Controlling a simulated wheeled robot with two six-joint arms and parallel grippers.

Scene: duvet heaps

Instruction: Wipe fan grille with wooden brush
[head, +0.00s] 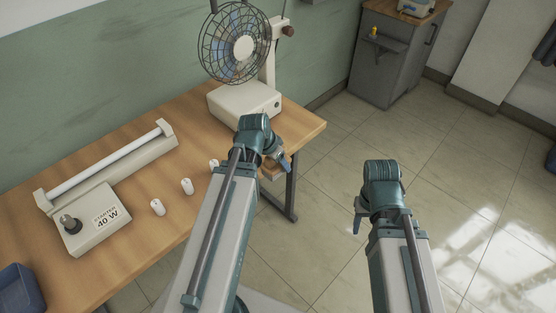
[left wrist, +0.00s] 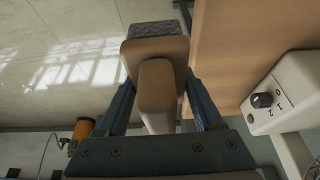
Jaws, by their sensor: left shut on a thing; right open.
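The desk fan (head: 240,44) stands upright on a white base (head: 240,103) at the far end of the wooden table. Its round dark wire grille (head: 212,58) faces the table's left side. My left gripper (head: 280,160) is near the table's right edge, in front of and below the fan. It is shut on the wooden brush (left wrist: 158,85), whose grey bristles (left wrist: 150,29) show in the left wrist view. The brush is apart from the grille and mostly hidden in the head view. My right gripper (head: 359,218) is open and empty over the floor.
A tube lamp fixture (head: 110,165) with a 40 W starter box (head: 92,218) lies on the table (head: 135,262). Several small white cylinders (head: 187,186) stand near its front edge. A blue bin (head: 18,289) is at left. A grey cabinet (head: 388,65) stands behind open floor.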

